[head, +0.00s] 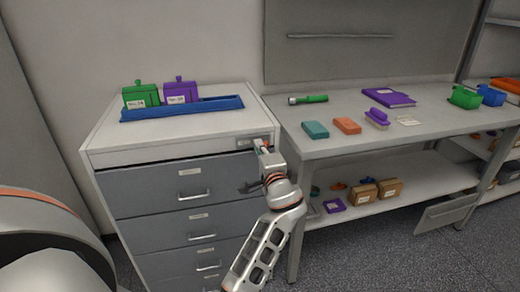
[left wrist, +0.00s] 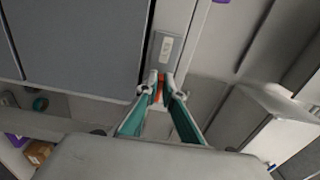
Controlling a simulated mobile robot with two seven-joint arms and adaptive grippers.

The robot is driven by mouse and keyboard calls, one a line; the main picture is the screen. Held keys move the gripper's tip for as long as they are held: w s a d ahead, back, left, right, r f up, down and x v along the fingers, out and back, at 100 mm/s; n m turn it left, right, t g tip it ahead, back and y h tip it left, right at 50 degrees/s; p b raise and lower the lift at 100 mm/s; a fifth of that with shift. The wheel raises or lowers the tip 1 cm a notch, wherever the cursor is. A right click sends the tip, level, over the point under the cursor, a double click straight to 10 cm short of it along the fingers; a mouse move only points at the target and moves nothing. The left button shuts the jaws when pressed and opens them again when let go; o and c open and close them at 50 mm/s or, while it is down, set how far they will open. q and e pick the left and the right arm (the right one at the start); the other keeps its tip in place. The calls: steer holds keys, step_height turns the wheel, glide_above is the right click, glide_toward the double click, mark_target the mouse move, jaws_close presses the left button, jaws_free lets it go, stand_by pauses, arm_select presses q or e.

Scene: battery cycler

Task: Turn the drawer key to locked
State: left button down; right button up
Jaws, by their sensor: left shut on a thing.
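The grey drawer cabinet (head: 170,148) stands at the left in the head view, its drawers closed. My left gripper (head: 262,146) is at the cabinet's upper right front corner. In the left wrist view, the fingers of my left gripper (left wrist: 159,84) are shut on a small red-orange piece, which looks like the drawer key (left wrist: 160,88). A grey plate with a pale label (left wrist: 166,49) lies just beyond the fingertips on the cabinet front. The fingers hide most of the key, and I cannot tell its turn angle. My right gripper is not in view.
A blue tray (head: 205,107) with a green and a purple box sits on the cabinet. To the right, a workbench (head: 345,150) holds several small items, with a lower shelf of boxes (head: 388,187). Grey floor (head: 390,255) is open in front of the bench.

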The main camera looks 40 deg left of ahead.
arm_select(q)
steer(key=shift+f, duration=0.15)
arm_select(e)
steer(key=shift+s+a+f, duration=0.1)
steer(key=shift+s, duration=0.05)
arm_select(q)
steer(key=c, duration=2.2)
jaws_free()
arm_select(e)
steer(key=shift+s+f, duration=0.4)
arm_select(q)
steer(key=v, duration=0.7)
steer(key=shift+s+d, duration=0.2)
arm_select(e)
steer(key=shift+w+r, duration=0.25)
